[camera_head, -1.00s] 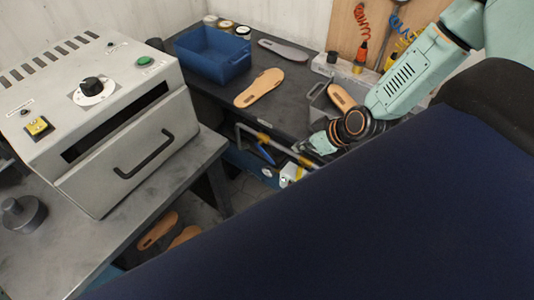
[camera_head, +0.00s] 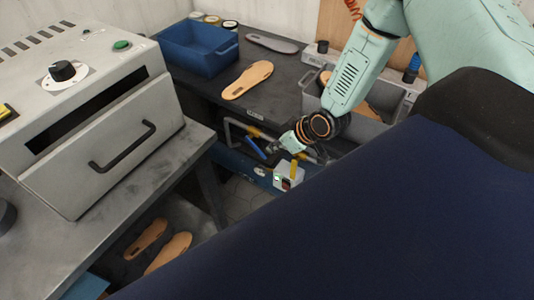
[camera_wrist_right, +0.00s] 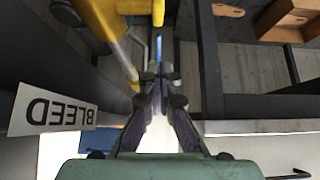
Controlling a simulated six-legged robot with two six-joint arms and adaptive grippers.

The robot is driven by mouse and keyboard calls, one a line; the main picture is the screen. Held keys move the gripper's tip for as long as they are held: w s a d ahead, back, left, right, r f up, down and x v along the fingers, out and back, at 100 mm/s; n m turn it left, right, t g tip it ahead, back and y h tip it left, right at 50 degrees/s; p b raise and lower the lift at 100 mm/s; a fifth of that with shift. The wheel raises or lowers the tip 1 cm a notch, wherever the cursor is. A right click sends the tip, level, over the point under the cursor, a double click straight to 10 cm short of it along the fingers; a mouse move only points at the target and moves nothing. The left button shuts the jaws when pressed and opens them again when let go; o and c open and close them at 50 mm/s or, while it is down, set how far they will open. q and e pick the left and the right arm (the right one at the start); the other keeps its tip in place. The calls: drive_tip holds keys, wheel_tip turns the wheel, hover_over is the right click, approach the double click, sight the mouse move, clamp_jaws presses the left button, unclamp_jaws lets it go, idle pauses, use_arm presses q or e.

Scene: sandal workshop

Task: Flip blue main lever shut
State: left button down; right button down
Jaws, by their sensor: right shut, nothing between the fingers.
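The blue main lever (camera_head: 256,148) is a short slanted bar beside a silver pipe below the dark bench edge. It also shows as a thin blue strip (camera_wrist_right: 158,49) just beyond the fingertips in the right wrist view. My right gripper (camera_head: 277,147) is shut and empty, close to the right of the lever. In the right wrist view its fingertips (camera_wrist_right: 159,76) are together and nearly in line with the blue strip. I cannot tell whether they touch it. My left gripper is not in view.
A silver pipe (camera_wrist_right: 125,58) with a yellow band (camera_wrist_right: 102,17) runs close to the fingers. A BLEED label (camera_wrist_right: 54,110) is at left. A yellow lever (camera_head: 294,169) stands on a white box. The grey oven-like machine (camera_head: 110,125) stands left; a blue bin (camera_head: 196,55) sits on the bench.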

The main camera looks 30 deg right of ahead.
sight(264, 156)
drive_tip(key=x, duration=0.4)
drive_tip(key=shift+d+b, duration=0.1)
drive_tip(key=shift+b, duration=0.3)
drive_tip(key=shift+w+f, duration=0.15)
drive_tip(key=shift+w+a+f+b, duration=0.1)
drive_tip(key=shift+f+b, duration=0.4)
drive_tip(key=shift+f, duration=0.1)
drive_tip(key=shift+w+a+f+b, duration=0.1)
drive_tip(key=shift+a+f+b, duration=0.05)
drive_tip(key=shift+f+b, duration=0.4)
drive_tip(key=shift+w+f, duration=0.1)
drive_tip(key=shift+f, duration=0.2)
drive_tip(key=shift+r, duration=0.15)
